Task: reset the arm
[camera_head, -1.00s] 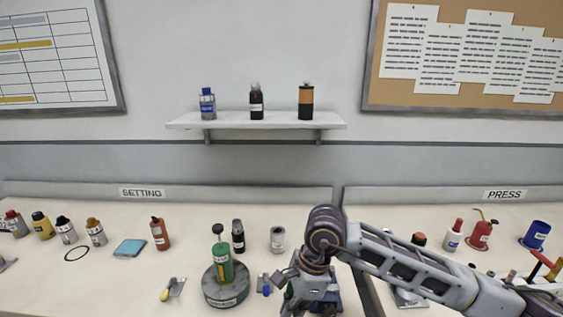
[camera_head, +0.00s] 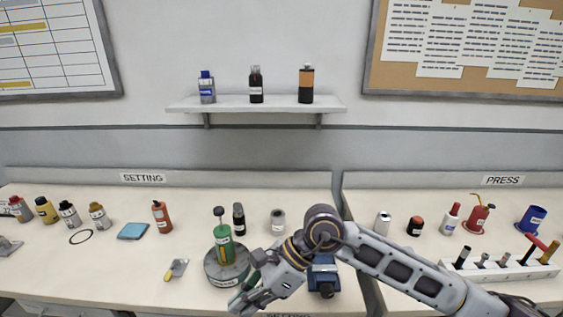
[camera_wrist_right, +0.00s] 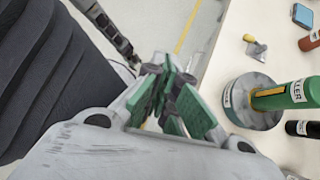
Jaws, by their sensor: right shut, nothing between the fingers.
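My right gripper (camera_wrist_right: 172,98) is shut and empty, with green inner finger parts, in the right wrist view. In the head view my right arm comes in from the right, bends above the bench, and points down-left, with the gripper (camera_head: 243,300) over the front edge of the setting bench (camera_head: 100,262).
A blue device (camera_head: 323,275) sits just behind my right arm. A yellow-handled scraper (camera_head: 177,268), blue pad (camera_head: 133,231) and several bottles stand left. The press bench (camera_head: 400,258) holds a rack (camera_head: 510,268) and cans. A shelf (camera_head: 256,105) holds three bottles. Floor is open before the bench.

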